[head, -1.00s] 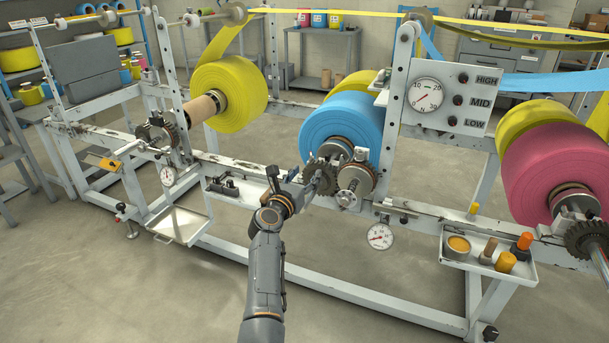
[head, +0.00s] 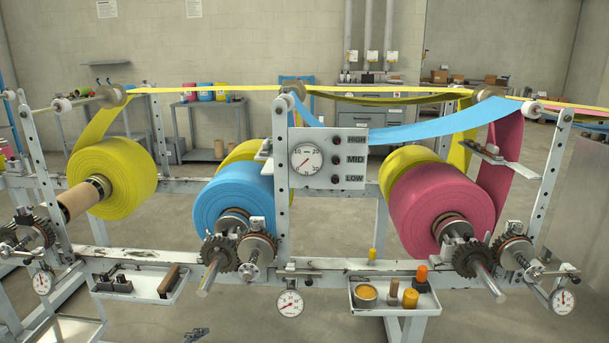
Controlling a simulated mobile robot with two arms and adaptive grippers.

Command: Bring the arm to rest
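My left gripper (head: 196,335) shows only as a small dark tip at the bottom edge of the head view, left of the middle. It is in front of and below the machine's front rail (head: 225,285), apart from it as seen here. Most of it and its arm are cut off by the frame, so whether its fingers are open or shut cannot be told. Nothing can be seen held in it. My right gripper and arm are not in view.
Yellow (head: 115,180), blue (head: 233,197) and magenta (head: 440,208) rolls sit along the machine. Gears and shaft ends stick out in front. Trays hang at the rail, one with a brown-handled piece (head: 168,281), another with a brown-orange cup (head: 366,293) and knobs.

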